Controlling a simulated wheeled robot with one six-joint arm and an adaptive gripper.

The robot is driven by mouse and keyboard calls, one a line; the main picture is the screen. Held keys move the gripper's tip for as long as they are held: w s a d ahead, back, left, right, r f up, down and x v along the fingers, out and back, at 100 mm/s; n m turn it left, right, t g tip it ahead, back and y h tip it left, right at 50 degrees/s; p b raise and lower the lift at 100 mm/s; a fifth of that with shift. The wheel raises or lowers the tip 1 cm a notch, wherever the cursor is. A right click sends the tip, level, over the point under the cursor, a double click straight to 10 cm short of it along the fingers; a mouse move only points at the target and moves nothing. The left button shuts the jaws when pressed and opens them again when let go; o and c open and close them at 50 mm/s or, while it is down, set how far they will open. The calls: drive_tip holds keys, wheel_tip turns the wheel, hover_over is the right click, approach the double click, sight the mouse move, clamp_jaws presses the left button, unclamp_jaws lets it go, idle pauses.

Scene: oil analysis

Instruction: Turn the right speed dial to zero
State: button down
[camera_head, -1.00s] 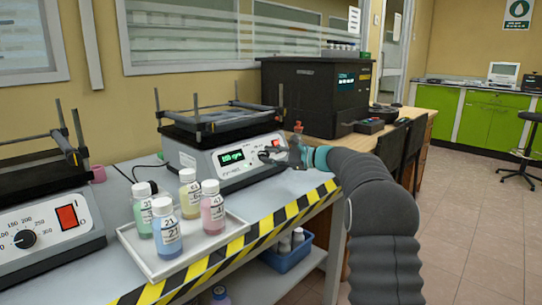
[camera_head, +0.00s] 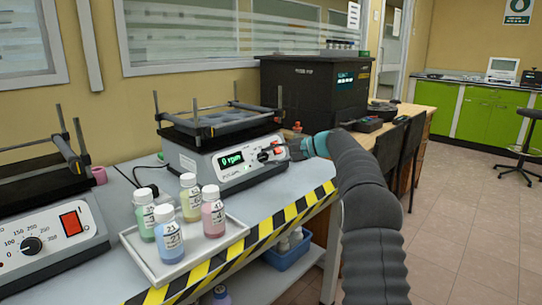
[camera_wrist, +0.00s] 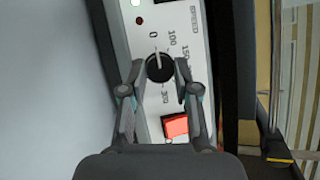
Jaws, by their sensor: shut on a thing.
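The dial's white pointer line points toward the 0 mark. My gripper (camera_wrist: 160,72) is shut on the dial, with one finger on each side of it. In the head view my gripper (camera_head: 287,150) is at the right end of the panel and covers most of the dial. A red switch (camera_wrist: 175,126) is next to the dial.
A white tray (camera_head: 232,236) with several labelled bottles stands in front of the shaker. The left shaker (camera_head: 60,240) has its own dial (camera_head: 32,245). A striped edge (camera_head: 260,236) runs along the bench front. A black box machine (camera_head: 310,95) stands behind.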

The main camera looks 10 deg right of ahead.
drive_tip(key=shift+r, duration=0.15)
drive_tip(key=c, duration=0.9)
unclamp_jaws()
drive_tip(key=shift+o, duration=0.2)
drive_tip(key=v, duration=1.2)
